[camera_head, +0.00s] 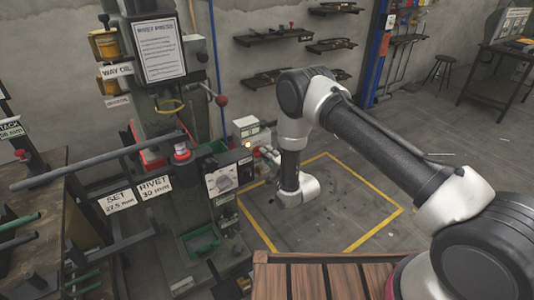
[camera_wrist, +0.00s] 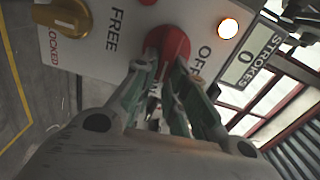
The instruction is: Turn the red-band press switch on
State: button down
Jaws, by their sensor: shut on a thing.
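In the wrist view, a round red switch knob (camera_wrist: 168,43) sits on a pale panel (camera_wrist: 95,55), near the printed word OFF. My gripper (camera_wrist: 160,70) reaches up to this knob, its two fingers shut on its lower part. The fingers hide part of the knob, so its exact pointing is hard to read. A lamp (camera_wrist: 228,28) glows to the right of OFF. A STROKES counter (camera_wrist: 245,58) beside it reads 0. In the head view, the end of my arm is at the press's control side, and the fingers are not clearly visible.
A brass knob (camera_wrist: 66,17) marked FREE and LOCKED is left of the switch. In the head view, the press (camera_head: 150,95) stands behind a long grey bar (camera_head: 95,165). A wooden-slat surface (camera_head: 320,280) is in front. Yellow-marked floor (camera_head: 345,205) is clear at right.

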jog(key=shift+f+m, duration=0.1)
jog(key=shift+m, duration=0.3)
jog(key=c, duration=1.4)
grip_release()
jog(key=shift+c, duration=0.2)
jog(key=v, duration=1.2)
